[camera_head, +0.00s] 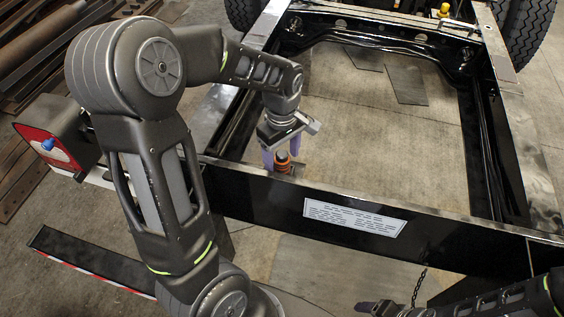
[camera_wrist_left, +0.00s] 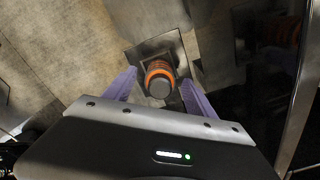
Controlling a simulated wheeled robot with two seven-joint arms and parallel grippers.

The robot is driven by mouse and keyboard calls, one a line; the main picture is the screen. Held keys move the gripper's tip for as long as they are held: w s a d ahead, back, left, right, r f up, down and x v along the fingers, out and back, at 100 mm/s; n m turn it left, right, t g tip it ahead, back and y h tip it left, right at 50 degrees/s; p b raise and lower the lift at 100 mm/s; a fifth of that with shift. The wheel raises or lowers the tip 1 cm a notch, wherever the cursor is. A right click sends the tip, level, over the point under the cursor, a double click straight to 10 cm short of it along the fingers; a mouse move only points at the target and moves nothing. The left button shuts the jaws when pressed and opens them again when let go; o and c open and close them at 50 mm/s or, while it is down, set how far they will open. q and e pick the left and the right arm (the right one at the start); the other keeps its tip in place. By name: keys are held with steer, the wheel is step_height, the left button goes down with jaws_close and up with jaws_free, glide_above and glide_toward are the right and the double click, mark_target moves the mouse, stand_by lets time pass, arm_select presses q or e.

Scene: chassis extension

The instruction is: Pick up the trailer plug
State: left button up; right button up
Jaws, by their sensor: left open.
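The trailer plug (camera_head: 283,160) is a small dark cylinder with orange bands, upright just behind the black cross beam in the head view. In the left wrist view the plug (camera_wrist_left: 159,79) shows its dark round end and orange rings, in front of a square metal plate (camera_wrist_left: 158,56). My left gripper (camera_head: 274,160) is open over the plug. In the left wrist view its two purple fingers (camera_wrist_left: 152,92) stand on either side of the plug, with gaps visible. My right gripper (camera_head: 378,307) is at the bottom edge, partly cut off, and its jaws are unclear.
The black chassis frame (camera_head: 420,240) has a cross beam with a white label (camera_head: 354,216) close in front of the plug. Side rails and tyres (camera_head: 527,30) stand beyond. A red light box (camera_head: 45,145) is at left. A chain (camera_head: 419,287) hangs below the beam.

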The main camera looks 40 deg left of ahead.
arm_select(q)
jaws_close()
stand_by(0.8)
